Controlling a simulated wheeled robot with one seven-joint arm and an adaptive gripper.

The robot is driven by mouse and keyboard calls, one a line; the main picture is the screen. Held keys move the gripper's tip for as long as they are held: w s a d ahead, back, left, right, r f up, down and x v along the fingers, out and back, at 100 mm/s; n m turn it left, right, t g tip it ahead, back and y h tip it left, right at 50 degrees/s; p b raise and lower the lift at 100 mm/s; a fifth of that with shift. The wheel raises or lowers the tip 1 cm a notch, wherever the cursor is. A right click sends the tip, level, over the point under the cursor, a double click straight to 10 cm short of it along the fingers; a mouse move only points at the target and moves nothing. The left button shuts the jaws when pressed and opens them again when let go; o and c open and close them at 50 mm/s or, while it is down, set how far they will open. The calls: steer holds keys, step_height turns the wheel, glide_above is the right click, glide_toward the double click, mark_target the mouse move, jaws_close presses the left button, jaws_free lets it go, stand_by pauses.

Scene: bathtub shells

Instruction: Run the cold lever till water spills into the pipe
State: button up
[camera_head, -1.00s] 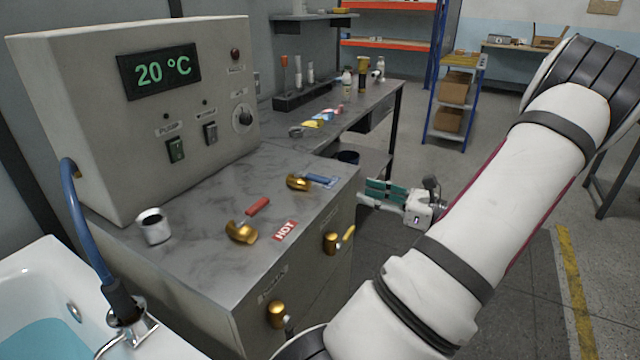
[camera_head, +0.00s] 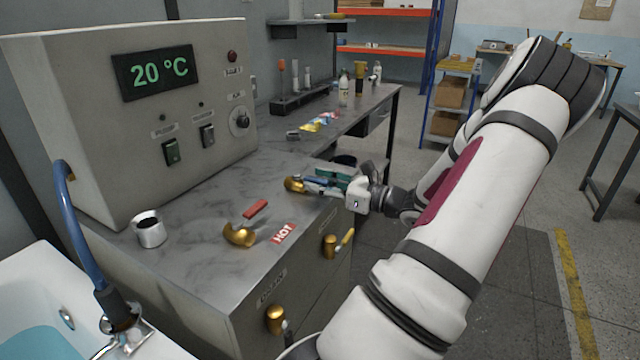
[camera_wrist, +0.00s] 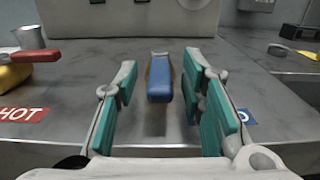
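The cold lever is a brass tap with a blue handle (camera_wrist: 160,82), on the counter top. In the wrist view the blue handle lies between the two green-padded fingers of my gripper (camera_wrist: 165,100), with gaps on both sides. In the head view my gripper (camera_head: 328,178) reaches over the counter from the right, and its fingers partly hide the brass body (camera_head: 293,184). The blue label beside it is mostly hidden in the wrist view. The hot lever, brass (camera_head: 238,236) with a red handle (camera_head: 256,208), stands to the left by a red HOT label (camera_head: 284,233). No pipe or running water is clearly visible.
A control box (camera_head: 130,110) reading 20 °C stands behind the levers. A metal cup (camera_head: 149,229) stands at the counter's left. A white tub (camera_head: 30,290) with water and a blue hose (camera_head: 80,225) is at lower left. Brass knobs (camera_head: 276,319) stick out of the counter front.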

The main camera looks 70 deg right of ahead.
jaws_close()
